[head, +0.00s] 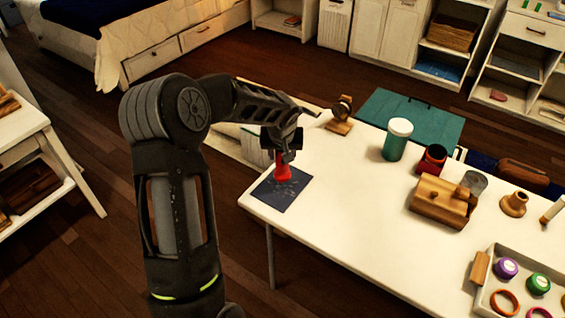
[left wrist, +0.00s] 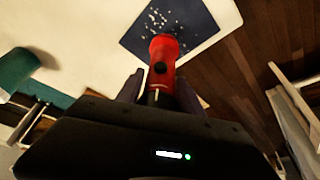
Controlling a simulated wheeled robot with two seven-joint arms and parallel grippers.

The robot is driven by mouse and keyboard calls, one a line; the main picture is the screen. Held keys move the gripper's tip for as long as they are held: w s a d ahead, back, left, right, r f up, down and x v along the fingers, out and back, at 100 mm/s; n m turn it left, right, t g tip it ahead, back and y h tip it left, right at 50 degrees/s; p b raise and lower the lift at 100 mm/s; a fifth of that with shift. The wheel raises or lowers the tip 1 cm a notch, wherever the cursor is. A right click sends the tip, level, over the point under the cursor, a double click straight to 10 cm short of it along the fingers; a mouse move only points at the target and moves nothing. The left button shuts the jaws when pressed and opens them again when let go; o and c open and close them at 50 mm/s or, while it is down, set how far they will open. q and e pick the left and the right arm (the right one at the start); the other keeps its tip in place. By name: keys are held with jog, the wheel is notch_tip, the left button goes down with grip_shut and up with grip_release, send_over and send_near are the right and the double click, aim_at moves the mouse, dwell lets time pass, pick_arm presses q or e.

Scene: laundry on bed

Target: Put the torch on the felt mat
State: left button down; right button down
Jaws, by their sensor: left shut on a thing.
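The red torch (head: 283,170) is held upright by my left gripper (head: 284,153) above or on the dark felt mat (head: 284,193). The mat lies at the near left corner of the white table and has light specks on it. In the left wrist view the torch (left wrist: 163,60) sits between the fingers of my left gripper (left wrist: 160,88), with its far end over the mat (left wrist: 190,25). I cannot tell whether the torch touches the mat. My right gripper is not in view.
The white table (head: 330,215) is clear right of the mat. Farther right stand a green jar (head: 397,140), a dark red cup (head: 432,160), a wooden box (head: 440,203) and a tray (head: 487,300) with rings and round tubs. A wooden stand (head: 340,125) is behind the gripper.

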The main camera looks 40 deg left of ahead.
aim_at(283, 163)
pick_arm(q)
notch_tip(283, 163, down, 4)
jog(key=shift+r, duration=0.2)
jog(key=shift+f, duration=0.3)
jog(key=c, duration=0.7)
grip_release()
jog(key=shift+r, duration=0.1)
jog(key=shift+c, duration=0.2)
jog(key=shift+r, duration=0.1)
